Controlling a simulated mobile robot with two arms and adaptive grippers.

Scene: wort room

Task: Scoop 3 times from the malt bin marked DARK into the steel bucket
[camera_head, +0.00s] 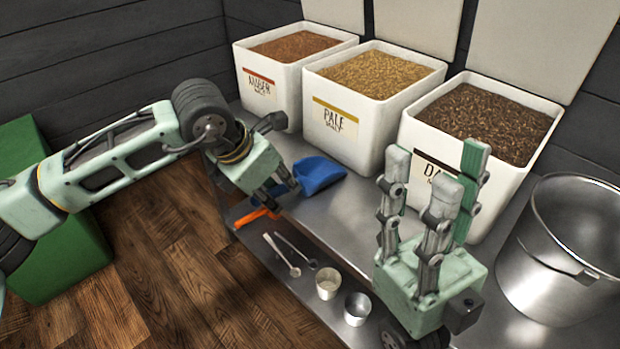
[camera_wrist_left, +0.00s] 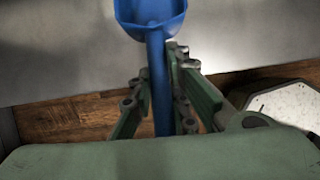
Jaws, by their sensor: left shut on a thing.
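My left gripper (camera_head: 281,184) is shut on the handle of a blue scoop (camera_head: 320,174) over the front edge of the steel table. In the left wrist view the scoop (camera_wrist_left: 152,14) points away, with its handle between the fingers (camera_wrist_left: 160,88). The DARK malt bin (camera_head: 436,168), white and full of dark brown grain (camera_head: 490,120), stands at the right of the bin row; its label is partly hidden by my right gripper. My right gripper (camera_head: 432,190) points upward in front of it, fingers apart and empty. The steel bucket (camera_head: 560,255) stands to the right; its visible inside shows no grain.
The AMBER bin (camera_head: 262,95) and PALE bin (camera_head: 340,130) stand left of the DARK bin. A lower shelf holds two spoons (camera_head: 290,257), two small cups (camera_head: 328,283) and an orange item (camera_head: 257,217). A green block (camera_head: 75,240) stands on the left floor.

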